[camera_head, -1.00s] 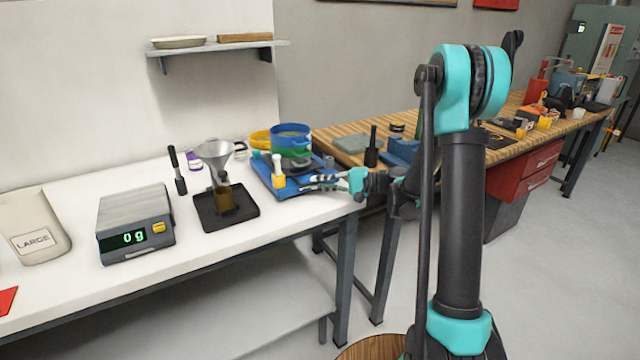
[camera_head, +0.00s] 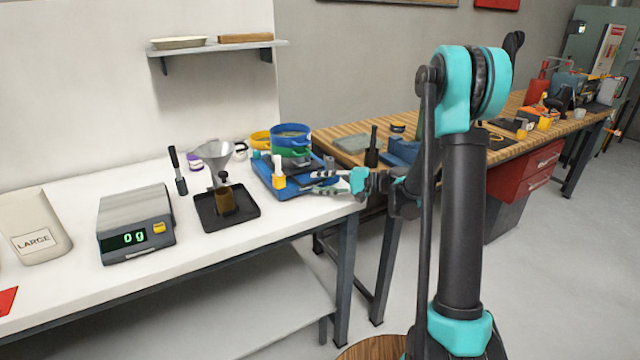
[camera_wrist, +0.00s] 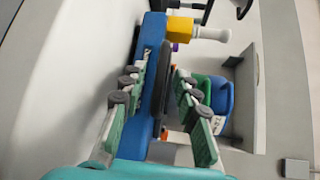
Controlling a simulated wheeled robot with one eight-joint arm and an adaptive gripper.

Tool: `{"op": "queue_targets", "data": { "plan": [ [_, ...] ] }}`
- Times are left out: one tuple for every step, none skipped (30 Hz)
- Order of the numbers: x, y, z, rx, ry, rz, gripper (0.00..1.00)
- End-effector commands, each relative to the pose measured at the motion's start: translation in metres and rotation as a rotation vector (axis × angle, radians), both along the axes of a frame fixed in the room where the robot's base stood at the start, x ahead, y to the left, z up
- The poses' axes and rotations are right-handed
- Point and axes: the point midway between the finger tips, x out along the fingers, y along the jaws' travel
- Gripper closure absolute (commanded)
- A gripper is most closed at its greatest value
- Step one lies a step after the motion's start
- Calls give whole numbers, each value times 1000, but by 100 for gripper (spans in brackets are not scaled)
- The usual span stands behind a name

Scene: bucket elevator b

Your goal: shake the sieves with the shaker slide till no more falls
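The shaker slide has a blue base (camera_head: 270,184) and stands at the right end of the white table. A stack of blue and green sieves (camera_head: 291,137) sits over its far part; it also shows in the wrist view (camera_wrist: 222,100). A white-topped yellow post (camera_head: 279,180) stands at the slide's near left, also in the wrist view (camera_wrist: 183,27). My gripper (camera_head: 312,182) is at the slide's right side with its fingers apart. In the wrist view, a dark plate edge (camera_wrist: 158,95) shows between my fingers (camera_wrist: 160,75); I cannot tell whether they touch it. The sieves' contents are hidden.
A funnel (camera_head: 214,156) over a brown-filled vessel stands on a black tray (camera_head: 242,211). A scale (camera_head: 136,222) reads 0 g, with a container marked LARGE (camera_head: 35,230) on its left. A wooden bench (camera_head: 345,131) lies behind on the right.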

Motion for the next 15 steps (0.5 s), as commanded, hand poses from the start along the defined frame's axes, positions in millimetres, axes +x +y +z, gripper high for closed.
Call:
{"op": "queue_targets", "data": {
  "plan": [
    [0, -6, 1, 0, 0, -2, 69],
    [-1, -9, 1, 1, 0, -3, 69],
    [-2, -15, 2, 0, 0, -4, 69],
    [-3, -20, 3, 0, 0, -4, 69],
    [-4, -26, 4, 0, 0, -4, 69],
    [-5, -34, 5, 0, 0, -5, 69],
    [-6, -40, 6, 0, 0, -5, 69],
    [-7, -47, 7, 0, 1, -6, 69],
    [-9, -55, 8, 0, 1, -5, 69],
    [-10, -61, 9, 0, 1, -5, 69],
    [-11, -67, 10, 0, 0, -6, 69],
    [-13, -74, 11, 0, 0, -5, 69],
    [-13, -79, 12, 0, 0, -5, 69],
    [-14, -84, 13, 0, 0, -5, 69],
    [-16, -91, 14, 0, -1, -4, 69]
  ]
}}
